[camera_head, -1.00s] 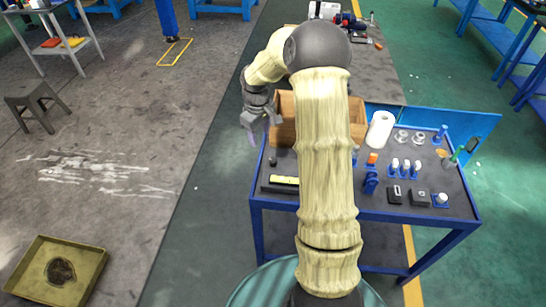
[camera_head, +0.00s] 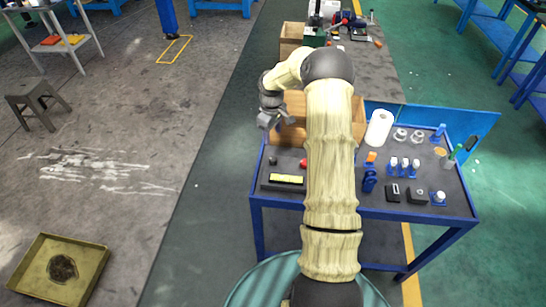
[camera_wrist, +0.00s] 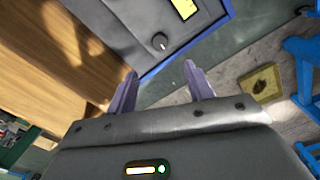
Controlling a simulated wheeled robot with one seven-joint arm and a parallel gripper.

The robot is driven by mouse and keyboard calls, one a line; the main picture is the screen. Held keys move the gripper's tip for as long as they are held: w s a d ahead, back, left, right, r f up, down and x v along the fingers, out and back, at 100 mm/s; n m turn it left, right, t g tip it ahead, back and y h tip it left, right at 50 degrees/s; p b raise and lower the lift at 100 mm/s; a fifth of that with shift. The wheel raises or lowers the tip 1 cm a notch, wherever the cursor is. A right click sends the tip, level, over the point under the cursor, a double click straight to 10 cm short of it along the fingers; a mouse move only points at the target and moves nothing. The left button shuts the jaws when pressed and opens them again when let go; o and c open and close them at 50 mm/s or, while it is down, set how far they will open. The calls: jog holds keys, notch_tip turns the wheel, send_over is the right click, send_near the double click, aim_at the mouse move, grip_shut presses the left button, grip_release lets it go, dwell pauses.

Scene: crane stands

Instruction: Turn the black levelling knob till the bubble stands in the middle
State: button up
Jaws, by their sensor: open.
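The black levelling knob (camera_head: 273,160) stands at the left end of the blue cart's top, and in the wrist view it (camera_wrist: 160,41) has a pale mark on it. The yellow level (camera_head: 287,179) lies on a dark block just in front of the knob; part of it shows at the top of the wrist view (camera_wrist: 186,8). I cannot make out the bubble in either view. My gripper (camera_head: 268,122) is above and behind the knob, apart from it. In the wrist view, the gripper's fingers (camera_wrist: 160,70) are spread and empty, with the knob beyond their tips.
A wooden box (camera_head: 296,104) stands behind the knob, close to my gripper. A red knob (camera_head: 303,162) sits to the right of the black one. A paper roll (camera_head: 379,128) and several small blue-and-white parts occupy the cart's right half.

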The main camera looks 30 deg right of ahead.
aim_at(273, 159)
notch_tip(273, 159, down, 14)
jog(key=p, duration=0.2)
jog(key=shift+w+d+p, duration=0.1)
jog(key=shift+d+p, duration=0.05)
jog(key=shift+p, duration=0.25)
jog(key=c, duration=1)
jog(key=shift+o, duration=0.2)
